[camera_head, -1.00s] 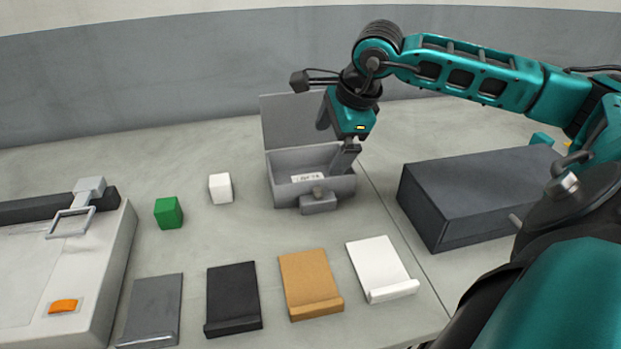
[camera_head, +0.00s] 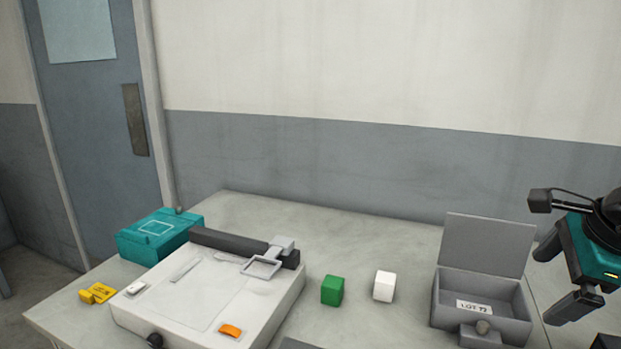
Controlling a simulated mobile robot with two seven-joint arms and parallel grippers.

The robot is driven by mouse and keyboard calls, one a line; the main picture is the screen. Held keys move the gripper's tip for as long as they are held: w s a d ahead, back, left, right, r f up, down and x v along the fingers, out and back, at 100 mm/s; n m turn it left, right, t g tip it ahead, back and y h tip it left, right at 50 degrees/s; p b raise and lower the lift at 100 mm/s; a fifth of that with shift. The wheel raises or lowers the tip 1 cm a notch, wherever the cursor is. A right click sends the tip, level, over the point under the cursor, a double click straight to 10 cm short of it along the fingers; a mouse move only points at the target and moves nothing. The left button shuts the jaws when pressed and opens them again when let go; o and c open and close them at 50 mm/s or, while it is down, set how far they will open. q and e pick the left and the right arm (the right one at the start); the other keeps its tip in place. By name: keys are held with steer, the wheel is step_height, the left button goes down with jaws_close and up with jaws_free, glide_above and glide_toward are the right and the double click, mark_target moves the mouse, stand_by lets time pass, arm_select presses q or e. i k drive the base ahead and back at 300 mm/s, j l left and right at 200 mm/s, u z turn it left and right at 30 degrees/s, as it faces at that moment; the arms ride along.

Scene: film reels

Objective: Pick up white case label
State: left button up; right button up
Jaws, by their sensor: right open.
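A white label (camera_head: 474,307) printed with black "LOT" lettering shows in the head view at the lower right. It is at the front of the open grey box (camera_head: 455,290), whose lid stands up at the back. My right gripper (camera_head: 560,278) is open at the right edge of the view. Its two fingers are apart, with nothing visible between them, to the right of the box and clear of the label. My left gripper is not in view.
A white cube (camera_head: 384,286) and a green cube (camera_head: 332,290) stand left of the box. A white flat machine (camera_head: 150,318) with an orange button, a teal case (camera_head: 150,240) and a yellow item (camera_head: 97,293) are farther left. Bare table (camera_head: 370,235) lies behind the cubes.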

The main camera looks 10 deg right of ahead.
mark_target(480, 308)
steer(key=k, duration=0.85)
